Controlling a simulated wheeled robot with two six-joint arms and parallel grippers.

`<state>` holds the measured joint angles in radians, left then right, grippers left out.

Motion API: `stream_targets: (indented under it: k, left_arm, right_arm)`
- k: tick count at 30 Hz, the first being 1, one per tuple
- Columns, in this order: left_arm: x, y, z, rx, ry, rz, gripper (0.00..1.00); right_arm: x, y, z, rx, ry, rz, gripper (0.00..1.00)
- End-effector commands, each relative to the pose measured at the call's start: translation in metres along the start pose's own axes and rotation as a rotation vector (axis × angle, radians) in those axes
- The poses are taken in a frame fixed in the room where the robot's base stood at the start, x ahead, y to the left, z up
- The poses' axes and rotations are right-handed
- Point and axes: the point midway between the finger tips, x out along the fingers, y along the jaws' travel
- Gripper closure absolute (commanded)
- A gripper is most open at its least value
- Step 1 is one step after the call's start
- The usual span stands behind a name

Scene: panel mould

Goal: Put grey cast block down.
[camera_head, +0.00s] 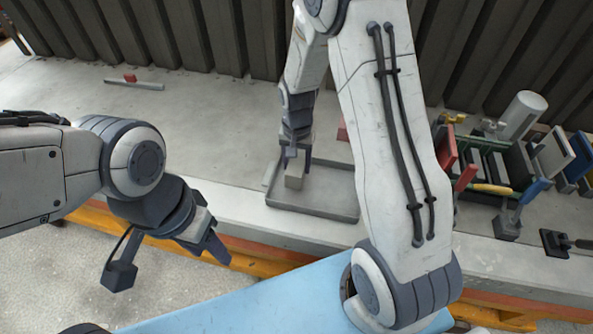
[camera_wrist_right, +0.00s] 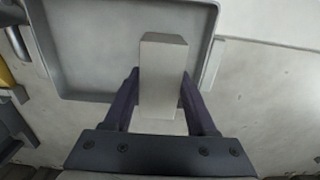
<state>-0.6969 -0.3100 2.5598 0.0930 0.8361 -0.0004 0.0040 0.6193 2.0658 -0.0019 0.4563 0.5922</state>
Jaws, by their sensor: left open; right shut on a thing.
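The grey cast block (camera_head: 294,179) is a pale upright bar held by my right gripper (camera_head: 298,156). In the right wrist view the block (camera_wrist_right: 162,85) stands between the two dark fingers of my right gripper (camera_wrist_right: 160,77), which is shut on it. A shallow grey tray (camera_head: 335,207) lies beneath; in the wrist view the tray (camera_wrist_right: 100,93) shows its raised rim. The block is over the tray's left part, and I cannot tell whether its base touches the floor of the tray. My left gripper (camera_head: 217,246) is open and empty at the lower left, away from the tray.
A tool rack (camera_head: 520,165) with several coloured handles and a pale cylinder (camera_head: 521,115) stands at the right. A thin grey bar (camera_head: 134,85) with a red piece lies at the far left. A dark ribbed wall closes the back.

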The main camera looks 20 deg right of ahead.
Motion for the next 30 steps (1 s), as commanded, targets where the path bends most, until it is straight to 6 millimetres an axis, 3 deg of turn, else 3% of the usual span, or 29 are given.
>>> stream_targets:
  k: [9,21,22,24,30]
  left_arm:
    - [-0.009,0.001,0.000,0.000,0.000,0.000,0.50]
    - [-0.005,0.000,0.000,0.000,0.000,0.000,0.50]
    - [-0.005,0.000,0.000,0.000,0.000,0.000,0.50]
    - [-0.006,0.001,0.000,0.000,0.000,0.000,0.50]
    - [-0.006,0.001,0.000,0.000,0.000,0.000,0.50]
  right_arm:
    - [0.037,-0.002,0.001,0.000,-0.001,0.001,1.00]
    - [0.045,-0.002,0.000,0.000,0.001,-0.001,1.00]
    - [0.045,-0.001,0.000,0.000,0.000,0.000,0.39]
    - [0.044,-0.001,0.000,0.000,0.000,0.000,0.13]
    - [0.044,-0.001,0.000,0.000,0.000,0.000,0.13]
